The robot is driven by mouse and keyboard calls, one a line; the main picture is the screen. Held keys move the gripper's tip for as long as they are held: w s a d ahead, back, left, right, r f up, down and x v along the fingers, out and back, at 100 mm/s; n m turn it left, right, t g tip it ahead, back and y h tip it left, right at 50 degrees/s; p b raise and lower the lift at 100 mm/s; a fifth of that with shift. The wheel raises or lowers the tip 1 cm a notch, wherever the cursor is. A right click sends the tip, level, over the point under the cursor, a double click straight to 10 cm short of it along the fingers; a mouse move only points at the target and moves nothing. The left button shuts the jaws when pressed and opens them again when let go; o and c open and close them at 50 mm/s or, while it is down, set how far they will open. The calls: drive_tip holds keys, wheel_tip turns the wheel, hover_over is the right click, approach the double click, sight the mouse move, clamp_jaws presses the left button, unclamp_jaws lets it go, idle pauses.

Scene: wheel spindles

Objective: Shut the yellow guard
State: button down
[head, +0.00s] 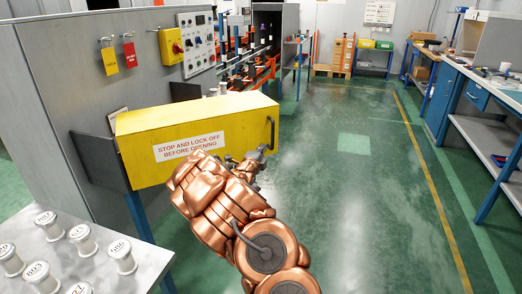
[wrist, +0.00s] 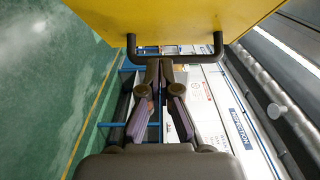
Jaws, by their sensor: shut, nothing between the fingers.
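The yellow guard (head: 222,117) juts out from the grey panel in the head view, with a white "STOP AND LOCK OFF BEFORE OPENING" label on its face. Its dark bar handle (head: 271,133) is at the right end. In the wrist view the guard (wrist: 180,18) fills the top and the handle (wrist: 192,59) runs across below it. My gripper (head: 263,152) is at the guard's right end, just below the handle. In the wrist view my gripper (wrist: 159,65) is shut and empty, its tips at the handle's bar. Whether they touch it I cannot tell.
A metal table (head: 130,277) with several numbered white spools stands at the lower left. A control panel (head: 197,45) and a yellow switch box (head: 171,46) are on the grey panel behind the guard. A blue workbench (head: 478,85) lines the right. The green floor (head: 350,190) between is clear.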

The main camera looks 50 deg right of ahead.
sight(269, 136)
drive_tip(key=shift+p+x, duration=0.45)
drive_tip(key=shift+x, duration=3.2)
drive_tip(key=shift+w, duration=0.1)
